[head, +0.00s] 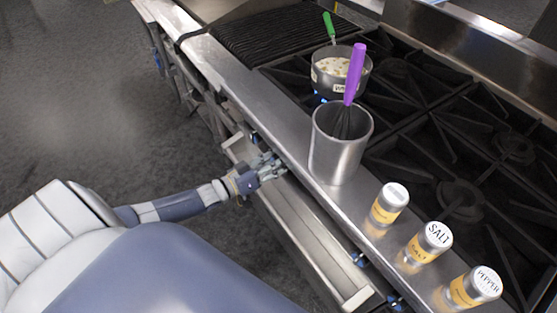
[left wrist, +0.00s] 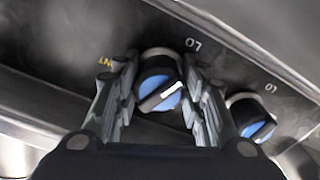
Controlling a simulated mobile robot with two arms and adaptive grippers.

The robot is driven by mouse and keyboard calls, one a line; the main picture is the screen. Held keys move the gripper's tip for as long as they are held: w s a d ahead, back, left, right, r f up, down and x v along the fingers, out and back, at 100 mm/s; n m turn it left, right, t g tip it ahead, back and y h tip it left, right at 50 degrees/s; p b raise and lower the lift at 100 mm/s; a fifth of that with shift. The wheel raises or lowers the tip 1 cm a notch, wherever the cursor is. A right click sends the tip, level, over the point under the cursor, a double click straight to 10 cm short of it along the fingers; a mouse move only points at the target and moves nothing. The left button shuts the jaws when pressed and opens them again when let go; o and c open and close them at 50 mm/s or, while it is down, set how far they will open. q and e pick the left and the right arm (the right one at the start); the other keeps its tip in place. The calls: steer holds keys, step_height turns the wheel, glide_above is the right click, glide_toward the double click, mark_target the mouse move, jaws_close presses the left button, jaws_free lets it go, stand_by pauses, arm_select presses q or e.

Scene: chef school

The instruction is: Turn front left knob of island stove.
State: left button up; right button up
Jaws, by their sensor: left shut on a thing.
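The stove (head: 410,85) has black grates and a steel front ledge. Blue knobs line its front, with one (head: 358,258) showing toward the bottom right in the head view. My left gripper (head: 272,168) is at the stove front, below the ledge. In the left wrist view its fingers (left wrist: 162,82) are closed around a blue and black knob (left wrist: 158,92). The knob's white pointer line is slanted. A second blue knob (left wrist: 252,120) sits to its right, outside the fingers. The held knob is hidden by the gripper in the head view. My right gripper is not in view.
A steel cup (head: 338,155) with a purple-handled whisk (head: 355,75) stands on the ledge just right of my gripper. Several shakers, including salt (head: 428,242) and pepper (head: 472,288), stand further along. A pot (head: 340,72) with food is on the stove.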

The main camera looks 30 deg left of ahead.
arm_select(q)
steer(key=shift+n, duration=0.3)
steer(key=shift+f, duration=0.1)
steer(key=o, duration=1.1)
steer(key=shift+c, duration=0.2)
steer(key=v, duration=1.2)
steer(key=shift+a+f, duration=0.1)
